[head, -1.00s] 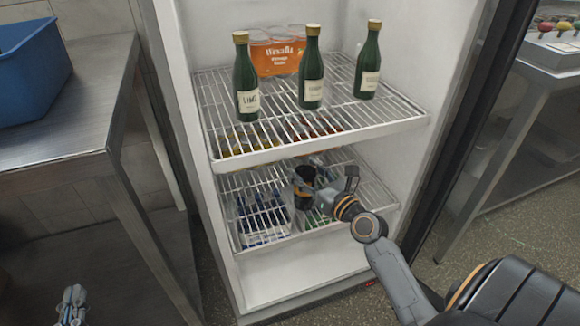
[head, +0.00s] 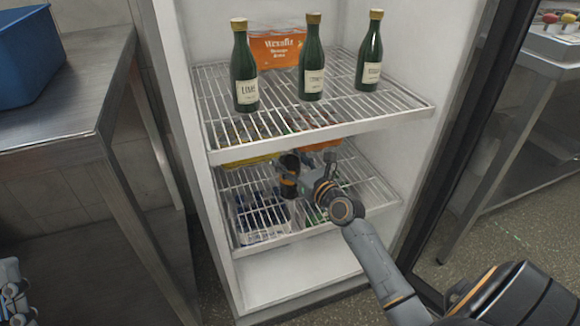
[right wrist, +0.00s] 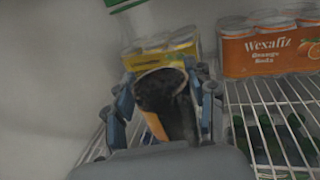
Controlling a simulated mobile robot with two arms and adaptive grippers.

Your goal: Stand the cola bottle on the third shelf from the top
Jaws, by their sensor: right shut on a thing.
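The cola bottle (head: 289,164) is dark with an orange band, held in my right gripper (head: 292,180) inside the open fridge. In the head view it is between the upper wire shelf (head: 345,125) and the lower wire shelf (head: 348,213). In the right wrist view the fingers stand on both sides of the dark, round-ended bottle (right wrist: 168,95). I cannot tell whether its base touches the lower shelf. My left gripper (head: 14,290) shows only partly at the lower left edge; its fingers are unclear.
Green bottles (head: 244,75) and an orange soda pack (head: 277,50) stand on the upper shelf. Yellow cans (right wrist: 175,47) and another orange soda pack (right wrist: 268,50) are behind the held bottle. A metal table (head: 70,110) is left.

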